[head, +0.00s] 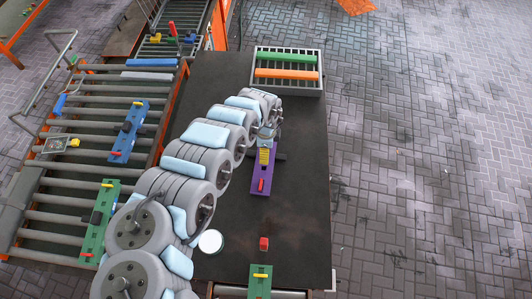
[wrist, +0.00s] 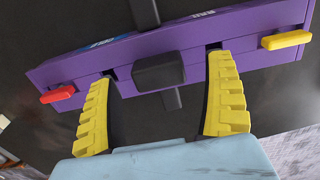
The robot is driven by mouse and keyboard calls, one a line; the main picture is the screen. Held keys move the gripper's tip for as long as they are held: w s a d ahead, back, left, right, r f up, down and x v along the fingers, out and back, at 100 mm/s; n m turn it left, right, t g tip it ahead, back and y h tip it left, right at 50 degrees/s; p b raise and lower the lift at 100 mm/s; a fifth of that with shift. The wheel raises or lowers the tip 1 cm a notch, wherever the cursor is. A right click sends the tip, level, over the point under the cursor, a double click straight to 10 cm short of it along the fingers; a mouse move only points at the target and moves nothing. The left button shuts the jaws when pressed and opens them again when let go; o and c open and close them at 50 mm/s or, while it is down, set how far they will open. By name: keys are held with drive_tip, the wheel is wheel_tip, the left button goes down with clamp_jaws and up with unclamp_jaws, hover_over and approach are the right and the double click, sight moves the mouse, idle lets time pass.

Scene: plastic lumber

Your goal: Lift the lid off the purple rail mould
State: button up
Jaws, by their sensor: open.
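The purple rail mould (head: 260,180) lies on the dark table, under and in front of my gripper (head: 266,153) in the head view. In the wrist view the purple mould (wrist: 235,32) spans the upper part, slightly tilted. A black block (wrist: 158,71) stands at its middle, with a red peg (wrist: 58,93) at the left end and a yellow peg (wrist: 286,40) at the right end. My gripper (wrist: 161,66) is open, its yellow fingers on either side of the black block with gaps to it. The seam between lid and mould is hard to make out.
A grey rack (head: 321,72) with green and orange bars stands at the table's back. A red block (head: 264,243) and a green mould (head: 260,283) are at the front. Blue (head: 129,130) and green (head: 99,222) moulds lie on the left roller conveyor. The table (head: 305,190) right of the purple mould is clear.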

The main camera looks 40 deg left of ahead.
drive_tip(key=shift+s+f, duration=0.1)
drive_tip(key=shift+f, duration=0.4)
drive_tip(key=c, duration=1.4)
drive_tip(key=shift+o, duration=0.2)
drive_tip(key=shift+r, duration=0.1)
